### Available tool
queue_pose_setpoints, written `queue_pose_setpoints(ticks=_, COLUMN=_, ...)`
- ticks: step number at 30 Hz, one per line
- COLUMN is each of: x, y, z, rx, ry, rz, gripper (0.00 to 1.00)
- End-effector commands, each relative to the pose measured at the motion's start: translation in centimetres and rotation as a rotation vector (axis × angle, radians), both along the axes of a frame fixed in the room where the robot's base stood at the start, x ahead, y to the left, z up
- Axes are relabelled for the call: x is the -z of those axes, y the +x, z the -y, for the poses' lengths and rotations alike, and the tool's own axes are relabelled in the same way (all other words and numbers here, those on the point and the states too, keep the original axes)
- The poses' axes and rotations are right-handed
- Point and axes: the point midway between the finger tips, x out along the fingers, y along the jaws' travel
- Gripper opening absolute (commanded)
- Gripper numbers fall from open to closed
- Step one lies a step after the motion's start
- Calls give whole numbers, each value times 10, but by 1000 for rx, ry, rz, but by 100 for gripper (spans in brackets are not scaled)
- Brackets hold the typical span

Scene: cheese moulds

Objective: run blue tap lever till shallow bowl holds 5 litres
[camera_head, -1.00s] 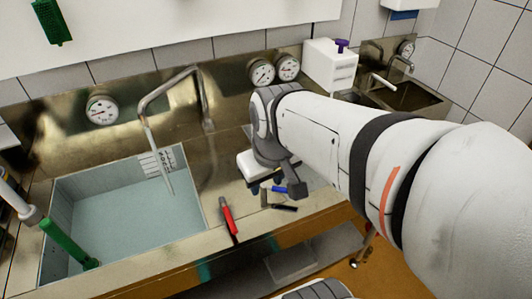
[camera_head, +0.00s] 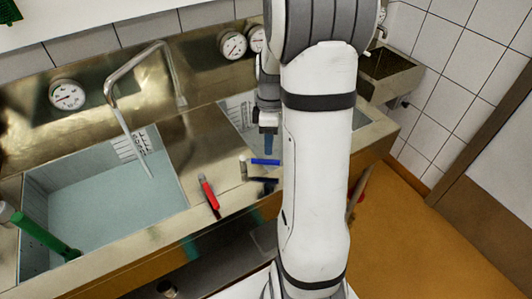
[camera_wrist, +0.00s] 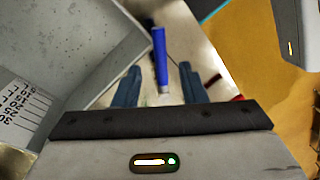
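The blue tap lever (camera_head: 265,161) lies at the front rim of the middle basin (camera_head: 232,107). In the wrist view the blue lever (camera_wrist: 160,58) points away from me, centred between my two fingers. My gripper (camera_head: 268,140) points down just behind the lever; in the wrist view my gripper (camera_wrist: 160,84) is open, with a gap on each side of the lever. The middle basin also shows in the wrist view (camera_wrist: 85,45), with grey walls and a printed level scale; I see no clear water line. I cannot tell for sure which basin is the shallow bowl.
A red lever (camera_head: 209,192) lies left of the blue one, and a dark lever (camera_head: 262,182) in front. The left basin (camera_head: 105,200) has a pale blue surface and a bent spout (camera_head: 125,120). A green rod (camera_head: 45,235) leans there. Another basin (camera_head: 385,68) is at right.

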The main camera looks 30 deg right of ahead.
Motion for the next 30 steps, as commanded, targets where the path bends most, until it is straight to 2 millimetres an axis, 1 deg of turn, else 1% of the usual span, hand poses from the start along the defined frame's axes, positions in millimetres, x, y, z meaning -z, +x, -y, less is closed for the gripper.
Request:
queue_pose_setpoints(ticks=3, x=20, y=-4, z=-3, rx=0, ry=2, rz=-5, gripper=38)
queue_pose_setpoints(ticks=9, x=44, y=-8, z=-6, rx=0, ry=1, rz=-3, gripper=38)
queue_pose_setpoints(ticks=13, x=50, y=-9, z=-7, rx=0, ry=-1, rz=-1, gripper=38)
queue_pose_setpoints(ticks=20, x=51, y=-9, z=-7, rx=0, ry=-1, rz=0, gripper=38)
queue_pose_setpoints(ticks=30, x=51, y=-8, z=-7, rx=0, ry=-1, rz=0, gripper=11)
